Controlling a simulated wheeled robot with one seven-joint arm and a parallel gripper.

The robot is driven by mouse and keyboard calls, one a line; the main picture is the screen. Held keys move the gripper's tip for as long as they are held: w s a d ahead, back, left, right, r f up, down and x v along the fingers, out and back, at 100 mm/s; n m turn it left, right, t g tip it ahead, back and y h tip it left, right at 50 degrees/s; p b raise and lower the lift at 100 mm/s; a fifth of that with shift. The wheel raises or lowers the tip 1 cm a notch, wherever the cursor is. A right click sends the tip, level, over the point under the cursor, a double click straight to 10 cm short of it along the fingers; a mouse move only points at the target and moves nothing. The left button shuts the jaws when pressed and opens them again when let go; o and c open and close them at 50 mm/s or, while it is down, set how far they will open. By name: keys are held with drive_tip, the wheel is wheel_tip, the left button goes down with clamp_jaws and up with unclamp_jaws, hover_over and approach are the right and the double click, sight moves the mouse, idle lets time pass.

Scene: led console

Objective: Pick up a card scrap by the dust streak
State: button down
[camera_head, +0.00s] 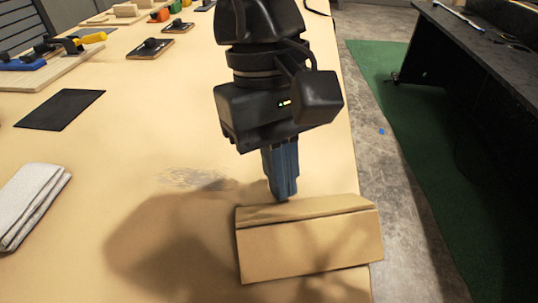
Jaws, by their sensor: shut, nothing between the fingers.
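My gripper (283,199) points down over the right side of the tan table, its blue fingers together and empty. The fingertips are at the far edge of a folded brown cardboard piece (310,250); I cannot tell whether they touch it. The cardboard lies near the table's right edge, with a crease along its length. A grey dust streak (190,178) is on the table just left of my gripper, partly in shadow. No small separate card scrap can be made out beside it.
A folded white cloth (30,200) lies at the left, and a black mat (60,109) beyond it. Boards with clamps and tools (50,60) are at the far left. The table's right edge is close, with floor and a dark bench (480,60) beyond.

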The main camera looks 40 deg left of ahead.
sight(320, 236)
drive_tip(key=s+d, duration=0.1)
drive_tip(key=d, duration=0.1)
drive_tip(key=s+d+b, duration=0.1)
drive_tip(key=d, duration=0.4)
drive_tip(key=shift+s+f, duration=0.15)
drive_tip(key=shift+s, duration=0.25)
drive_tip(key=shift+a+b, duration=0.1)
drive_tip(key=shift+b, duration=0.2)
